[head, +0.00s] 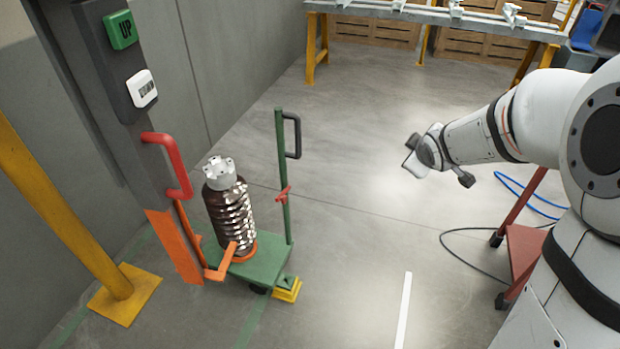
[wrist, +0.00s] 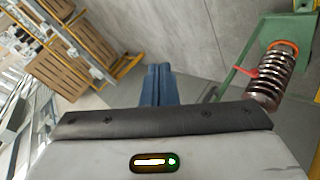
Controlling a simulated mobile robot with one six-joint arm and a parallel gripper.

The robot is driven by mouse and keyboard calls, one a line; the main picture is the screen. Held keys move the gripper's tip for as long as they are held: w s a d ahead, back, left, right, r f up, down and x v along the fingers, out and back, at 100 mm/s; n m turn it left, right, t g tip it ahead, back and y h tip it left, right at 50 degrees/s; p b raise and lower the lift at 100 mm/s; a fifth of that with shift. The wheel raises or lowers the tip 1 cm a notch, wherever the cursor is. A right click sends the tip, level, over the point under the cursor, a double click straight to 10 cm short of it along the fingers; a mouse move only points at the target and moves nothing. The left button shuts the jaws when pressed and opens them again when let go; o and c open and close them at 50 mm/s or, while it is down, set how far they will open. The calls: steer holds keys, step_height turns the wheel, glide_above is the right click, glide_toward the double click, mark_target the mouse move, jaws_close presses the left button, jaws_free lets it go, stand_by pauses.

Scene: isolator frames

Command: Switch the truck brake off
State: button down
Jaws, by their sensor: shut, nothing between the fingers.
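The green truck (head: 270,262) stands on the floor left of centre in the head view, with an upright green post and a black handle (head: 296,135). A small red lever (head: 283,193) sits on the post; it also shows in the wrist view (wrist: 245,72). A yellow block (head: 287,291) is at the truck's front right corner. I cannot tell for sure which part is the brake. My gripper shows in the wrist view (wrist: 157,70) with its blue fingers together and empty. In the head view it is right of the truck, apart from it.
A dark ribbed insulator (head: 230,215) stands on the truck. A post with UP (head: 121,30) and DOWN (head: 142,88) buttons and a red handle (head: 170,160) is at left. A red cart (head: 524,255) and cables are at right. The floor between is clear.

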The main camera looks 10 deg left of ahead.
steer(key=w+a+f+n+t+y+b, duration=0.2)
steer(key=w+a+f+n+y+b, duration=0.4)
steer(key=a+f+n, duration=0.45)
steer(key=w+a+f+n+t+y+b, duration=0.1)
steer(key=w+a+f+n+y+b, duration=0.35)
steer(key=f, duration=0.95)
steer(key=s+a+f+n+g+y+b, duration=0.1)
steer(key=s+a+f+n+y+b, duration=0.1)
steer(key=f, duration=0.5)
steer(key=s+a+f+n+g+y+b, duration=0.1)
steer(key=s+a+f+n+y+b, duration=0.2)
steer(key=a+f+n+y+b, duration=0.2)
steer(key=s+a+f+n+g+y+b, duration=0.1)
steer(key=s+a+f+n+y+b, duration=0.2)
steer(key=f+n, duration=0.4)
step_height(320, 180, down, 4)
steer(key=shift+a+f+n+b, duration=0.25)
steer(key=shift+a+n+b, duration=0.05)
steer(key=shift+a+b, duration=0.5)
steer(key=shift+a, duration=0.1)
steer(key=w+d+r+b+x, duration=0.1)
steer(key=b+x, duration=0.3)
steer(key=x, duration=0.8)
steer(key=shift+r+b, duration=0.3)
steer(key=shift+r, duration=0.5)
